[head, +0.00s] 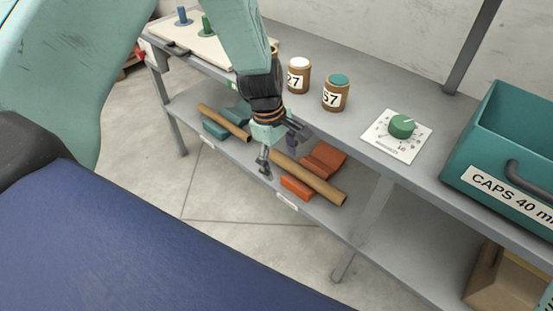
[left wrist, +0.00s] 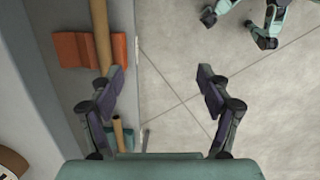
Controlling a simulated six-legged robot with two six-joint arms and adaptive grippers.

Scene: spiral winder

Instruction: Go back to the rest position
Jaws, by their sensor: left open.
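My left gripper (head: 283,148) hangs in front of the shelf unit, below the top surface's front edge and close to the lower shelf. Its two fingers are spread and nothing is between them. In the left wrist view, the open left gripper (left wrist: 161,80) has bare floor between its fingertips, with the shelf edge near its left finger. My right gripper does not show clearly in either view.
The lower shelf holds a brown tube (head: 318,183) on orange blocks (head: 297,187) and another tube (head: 222,122) by teal blocks. On top stand two labelled jars (head: 299,79), a green dial (head: 402,126) and a teal bin (head: 510,125). The floor (head: 215,200) in front is clear.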

